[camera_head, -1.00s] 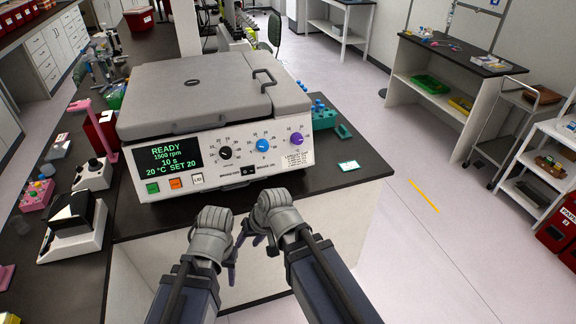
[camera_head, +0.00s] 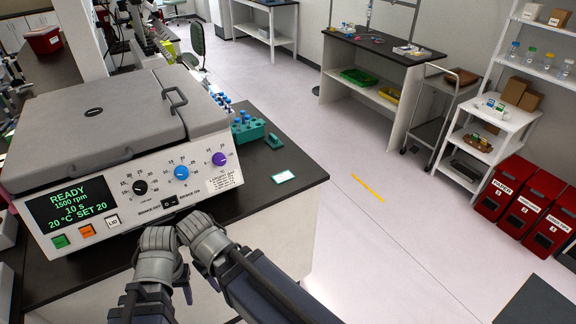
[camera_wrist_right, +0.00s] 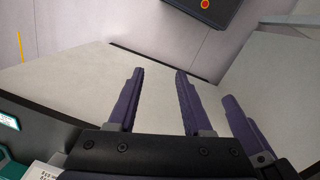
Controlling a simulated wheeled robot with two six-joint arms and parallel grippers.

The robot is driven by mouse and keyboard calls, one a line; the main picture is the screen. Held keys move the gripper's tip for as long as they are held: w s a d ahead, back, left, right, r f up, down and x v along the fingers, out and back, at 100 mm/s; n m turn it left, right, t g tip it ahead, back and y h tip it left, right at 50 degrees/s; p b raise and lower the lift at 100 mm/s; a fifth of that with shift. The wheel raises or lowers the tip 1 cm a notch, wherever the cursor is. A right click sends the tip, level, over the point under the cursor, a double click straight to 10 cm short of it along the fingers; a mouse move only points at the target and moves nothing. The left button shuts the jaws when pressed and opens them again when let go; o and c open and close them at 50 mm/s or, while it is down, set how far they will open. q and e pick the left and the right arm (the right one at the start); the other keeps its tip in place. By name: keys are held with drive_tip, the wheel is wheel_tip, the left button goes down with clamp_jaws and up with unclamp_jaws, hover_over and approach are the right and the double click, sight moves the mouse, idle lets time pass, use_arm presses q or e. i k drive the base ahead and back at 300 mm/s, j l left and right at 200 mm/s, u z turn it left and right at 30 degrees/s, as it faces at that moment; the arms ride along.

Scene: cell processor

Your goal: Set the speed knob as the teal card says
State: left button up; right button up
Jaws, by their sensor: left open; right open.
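The grey cell processor has a black knob (camera_head: 140,187), a blue knob (camera_head: 181,173) and a purple knob (camera_head: 219,159) on its white front panel (camera_head: 150,208). I cannot read which is the speed knob. Its screen (camera_head: 70,203) shows READY, 1500 rpm, 10 s, 20 °C SET 20. The teal-edged card (camera_head: 283,177) lies on the black bench right of the machine, its writing too small to read. My left gripper (camera_head: 187,291) and right gripper (camera_head: 213,281) are low in front of the panel, apart from the knobs. The right wrist view shows the right fingers (camera_wrist_right: 160,74) open and empty.
A teal rack (camera_head: 248,130) with blue-capped tubes stands beside the machine. Green, orange and white LID buttons (camera_head: 87,231) line the panel's lower left. Open floor lies right of the bench. Red bins (camera_head: 505,187) and a white shelf (camera_head: 492,130) stand farther right.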

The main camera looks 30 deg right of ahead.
sight(139, 187)
drive_tip(key=i+l, duration=0.15)
drive_tip(key=l, duration=0.2)
drive_tip(key=i+l, duration=0.2)
drive_tip(key=l, duration=0.15)
drive_tip(key=i+l, duration=0.15)
drive_tip(key=l, duration=0.15)
drive_tip(key=i+l, duration=0.2)
drive_tip(key=l, duration=0.15)
drive_tip(key=u, duration=0.05)
